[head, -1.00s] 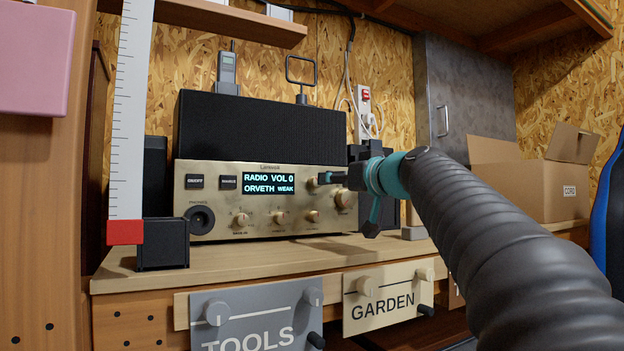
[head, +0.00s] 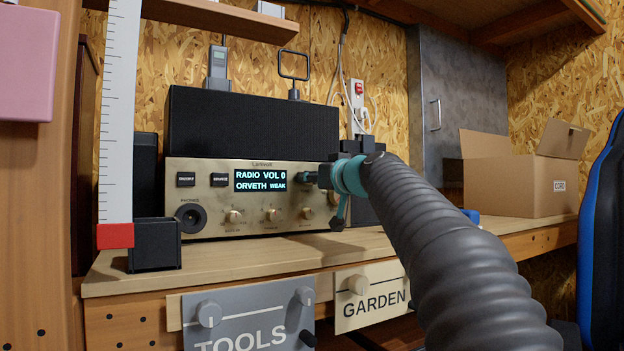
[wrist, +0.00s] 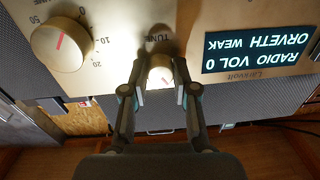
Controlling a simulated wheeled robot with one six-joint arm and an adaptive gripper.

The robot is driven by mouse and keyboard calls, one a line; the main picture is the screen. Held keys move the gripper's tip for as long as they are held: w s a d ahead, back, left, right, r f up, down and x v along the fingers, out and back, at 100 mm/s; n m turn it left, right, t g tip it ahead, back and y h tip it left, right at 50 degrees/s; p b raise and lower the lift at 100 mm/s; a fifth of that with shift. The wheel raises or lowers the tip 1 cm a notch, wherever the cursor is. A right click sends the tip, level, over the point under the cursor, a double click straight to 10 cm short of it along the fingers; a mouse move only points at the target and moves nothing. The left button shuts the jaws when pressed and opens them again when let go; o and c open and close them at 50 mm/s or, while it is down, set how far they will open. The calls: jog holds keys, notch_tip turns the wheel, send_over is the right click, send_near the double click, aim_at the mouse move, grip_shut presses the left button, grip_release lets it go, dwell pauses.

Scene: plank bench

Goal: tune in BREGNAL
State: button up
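The radio (head: 222,165) stands on the bench with a brass-coloured front. Its lit display (head: 260,181) reads RADIO VOL 0 and ORVETH WEAK. The same display shows upside down in the wrist view (wrist: 255,45). My gripper (head: 318,177) is at the right part of the radio's front. In the wrist view its two fingers (wrist: 160,88) stand on either side of the small TUNE knob (wrist: 160,72), close to it; whether they touch it I cannot tell. A larger knob with a red pointer and a number scale (wrist: 62,45) is beside it.
A black box (head: 155,245) and a white ruled post with a red foot (head: 115,236) stand left of the radio. A dark speaker-like box (head: 255,122) is behind and above it. An open carton (head: 515,185) is at right. TOOLS (head: 240,320) and GARDEN (head: 375,298) panels hang in front.

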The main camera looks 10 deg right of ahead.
grip_shut()
jog(key=m, duration=1.1)
jog(key=shift+m+p, duration=0.3)
jog(key=shift+f+m, duration=0.1)
jog(key=shift+m, duration=0.2)
jog(key=o, duration=0.8)
grip_release()
jog(key=shift+d, duration=0.1)
